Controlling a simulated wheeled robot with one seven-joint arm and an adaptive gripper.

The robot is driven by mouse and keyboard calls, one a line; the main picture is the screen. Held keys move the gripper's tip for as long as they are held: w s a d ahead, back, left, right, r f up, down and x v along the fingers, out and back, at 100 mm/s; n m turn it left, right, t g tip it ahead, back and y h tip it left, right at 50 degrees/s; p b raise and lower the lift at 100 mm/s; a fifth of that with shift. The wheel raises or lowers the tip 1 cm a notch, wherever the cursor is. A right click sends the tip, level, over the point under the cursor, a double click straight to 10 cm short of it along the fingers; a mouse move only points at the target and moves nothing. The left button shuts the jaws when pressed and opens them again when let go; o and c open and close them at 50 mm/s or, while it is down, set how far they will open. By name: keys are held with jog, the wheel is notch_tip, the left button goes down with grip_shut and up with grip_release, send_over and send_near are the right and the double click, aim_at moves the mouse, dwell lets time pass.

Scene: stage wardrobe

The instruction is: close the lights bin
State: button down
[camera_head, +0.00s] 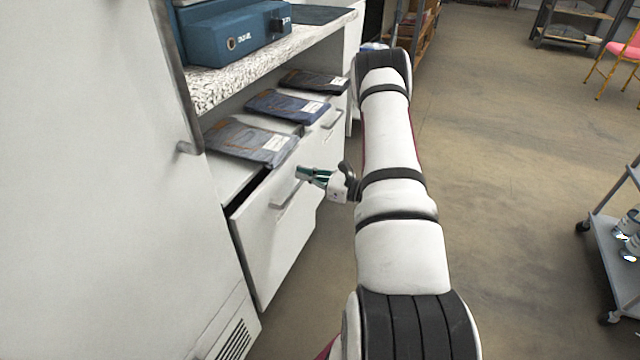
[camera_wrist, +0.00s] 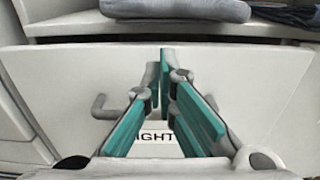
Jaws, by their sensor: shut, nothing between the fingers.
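The lights bin is a white drawer (camera_head: 272,238) under the counter, pulled out part way. A dark gap shows behind its top edge in the head view. Its front (camera_wrist: 60,75) fills much of the wrist view, with a black label (camera_wrist: 155,138) reading "IGHT", partly hidden by my fingers. A grey bar handle (camera_head: 287,195) is on the front; it also shows in the wrist view (camera_wrist: 108,108). My gripper (camera_head: 303,173), with green fingers, is shut and empty in front of the drawer's upper part (camera_wrist: 162,65). I cannot tell whether the fingertips touch it.
Folded garments (camera_head: 250,141) (camera_head: 287,105) lie on the shelf above the drawer. A blue case (camera_head: 235,38) stands on the countertop. A tall white door or panel (camera_head: 90,180) is at left. A grey cart (camera_head: 612,250) stands at right. The floor (camera_head: 510,150) between is clear.

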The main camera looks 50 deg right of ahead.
aim_at(283, 169)
jog(key=shift+b+x, duration=0.5)
jog(key=shift+x, duration=1.5)
